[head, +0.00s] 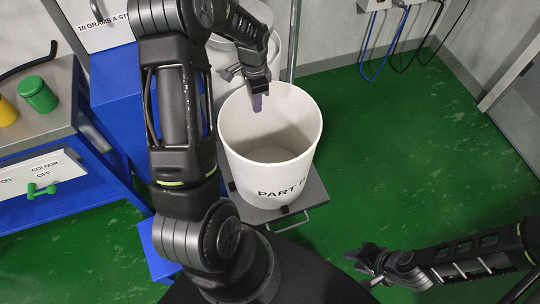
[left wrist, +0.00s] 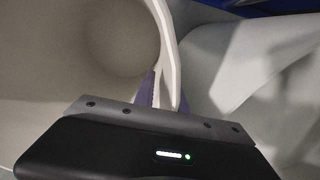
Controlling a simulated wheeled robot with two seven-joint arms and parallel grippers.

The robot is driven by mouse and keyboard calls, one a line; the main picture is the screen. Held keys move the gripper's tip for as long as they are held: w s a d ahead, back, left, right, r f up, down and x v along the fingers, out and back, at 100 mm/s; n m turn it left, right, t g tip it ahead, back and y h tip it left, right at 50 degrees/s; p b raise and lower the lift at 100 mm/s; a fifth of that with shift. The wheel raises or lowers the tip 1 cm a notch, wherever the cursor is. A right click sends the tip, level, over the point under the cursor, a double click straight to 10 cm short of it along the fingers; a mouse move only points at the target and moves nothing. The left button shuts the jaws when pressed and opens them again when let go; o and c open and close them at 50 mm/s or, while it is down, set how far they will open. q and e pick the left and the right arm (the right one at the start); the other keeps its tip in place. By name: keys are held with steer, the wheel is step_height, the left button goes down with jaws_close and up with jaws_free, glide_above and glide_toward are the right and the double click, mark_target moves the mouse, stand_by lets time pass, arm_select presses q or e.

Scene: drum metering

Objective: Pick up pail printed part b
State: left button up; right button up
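The white pail (head: 272,170) stands upright on a low grey platform (head: 312,200). Its front print reads PART and a cut-off letter that looks like B. My left gripper (head: 258,103) is at the pail's far rim, with one purple finger inside the wall. In the left wrist view the pail's rim (left wrist: 166,40) runs down between two purple fingers (left wrist: 165,98). They are close to the wall on both sides; whether they press on it is not clear. My right gripper (head: 362,268) is apart from the pail at lower right, fingers spread and empty.
Another white pail (head: 226,60) stands behind, partly hidden by my left arm. A bench at left holds a green pot (head: 38,94) and a yellow one (head: 6,112). A wall box with cables (head: 385,45) hangs at the back. Green floor at right is clear.

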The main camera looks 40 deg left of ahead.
arm_select(q)
steer(key=shift+c, duration=0.2)
jaws_close()
steer(key=shift+w, duration=0.1)
stand_by(1.3)
